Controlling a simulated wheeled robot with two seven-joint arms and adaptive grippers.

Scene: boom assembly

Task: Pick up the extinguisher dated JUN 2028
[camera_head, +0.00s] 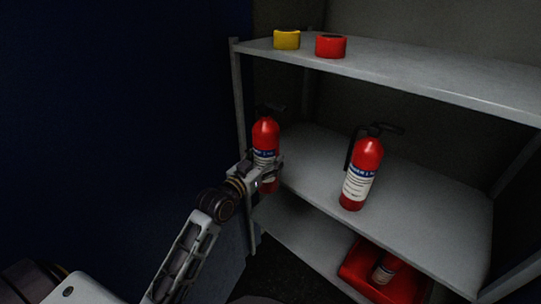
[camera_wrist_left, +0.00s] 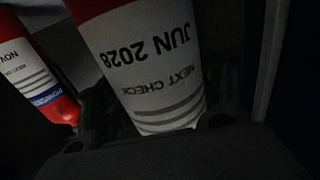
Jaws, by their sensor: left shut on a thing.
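In the left wrist view this extinguisher's label (camera_wrist_left: 146,62) appears upside down and reads "NEXT CHECK JUN 2028". I cannot tell whether its base touches the shelf. A second red extinguisher (camera_head: 363,172) stands farther right on the same shelf. In the left wrist view a second extinguisher (camera_wrist_left: 33,72) shows at the left edge, its date starting "NOV". My right gripper is not in view.
The grey shelf unit (camera_head: 420,78) has a yellow ring-shaped item (camera_head: 287,40) and a red one (camera_head: 331,46) on top. A shelf post (camera_head: 239,100) stands close left of the held extinguisher. Between the two extinguishers the shelf is clear.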

